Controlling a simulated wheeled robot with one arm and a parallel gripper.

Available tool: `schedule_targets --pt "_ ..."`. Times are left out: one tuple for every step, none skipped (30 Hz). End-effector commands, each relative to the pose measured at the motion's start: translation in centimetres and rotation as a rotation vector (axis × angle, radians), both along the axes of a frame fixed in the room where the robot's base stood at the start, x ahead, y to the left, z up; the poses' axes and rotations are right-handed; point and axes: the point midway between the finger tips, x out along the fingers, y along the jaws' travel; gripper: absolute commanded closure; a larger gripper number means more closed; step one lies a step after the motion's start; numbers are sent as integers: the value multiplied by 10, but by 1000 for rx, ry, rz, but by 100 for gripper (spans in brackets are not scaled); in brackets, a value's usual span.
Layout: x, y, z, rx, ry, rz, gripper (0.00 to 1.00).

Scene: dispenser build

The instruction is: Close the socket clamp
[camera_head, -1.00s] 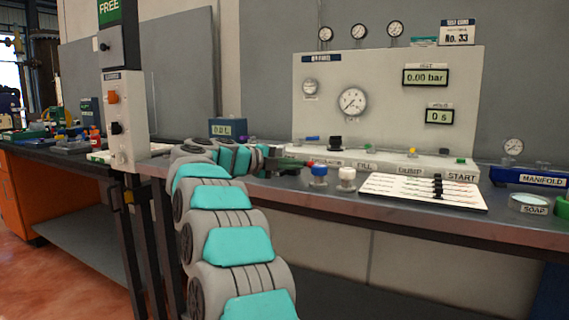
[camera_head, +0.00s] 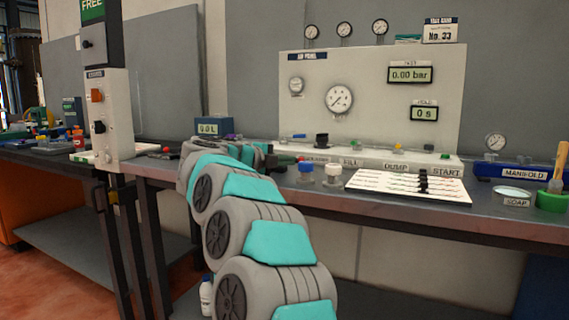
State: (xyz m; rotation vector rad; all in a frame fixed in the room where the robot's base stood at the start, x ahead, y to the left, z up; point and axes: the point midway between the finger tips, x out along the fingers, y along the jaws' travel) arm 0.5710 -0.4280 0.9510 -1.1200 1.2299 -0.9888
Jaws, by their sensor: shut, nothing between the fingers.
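My gripper (camera_head: 284,161) is small and dark at the far end of my arm, low over the bench beside the front ledge of the test panel. It looks shut, with nothing seen between its fingers. I cannot make out the socket clamp; my arm and wrist cover part of the bench there. The white test panel (camera_head: 375,130) stands behind, with a round gauge (camera_head: 339,99) and displays reading 0.00 bar and 0 s. Its ledge carries the labels FILL, DUMP and START.
Right of my gripper stand a blue-capped jar (camera_head: 305,172) and a white-capped jar (camera_head: 333,175), close by. A white board (camera_head: 408,187) with black clips lies further right. The soap dish (camera_head: 512,196) and manifold (camera_head: 523,172) are at the right end. A grey post box (camera_head: 108,120) stands left.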

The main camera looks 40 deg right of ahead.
Motion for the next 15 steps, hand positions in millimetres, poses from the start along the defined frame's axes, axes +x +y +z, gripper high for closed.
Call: schedule_targets --pt "-2 -1 0 2 -1 21 100" --pt "-3 -2 0 3 -3 34 100" --pt "-4 -4 1 3 -5 53 100" --pt "-4 -5 1 3 -5 69 100" --pt "-4 -5 1 3 -4 85 100" --pt "-4 -7 1 2 -2 104 100" --pt "-4 -8 0 3 0 118 100" --pt "-5 -9 0 3 -1 133 100" --pt "-6 -10 1 4 -3 154 100" --pt "-6 -11 2 3 -5 170 100" --pt "-6 -12 2 2 -5 187 100" --pt "-7 -14 1 4 -4 207 100" --pt "-7 -15 1 4 -1 221 100" --pt "-7 -16 0 5 -1 234 100" --pt "-7 -16 1 4 0 252 100"
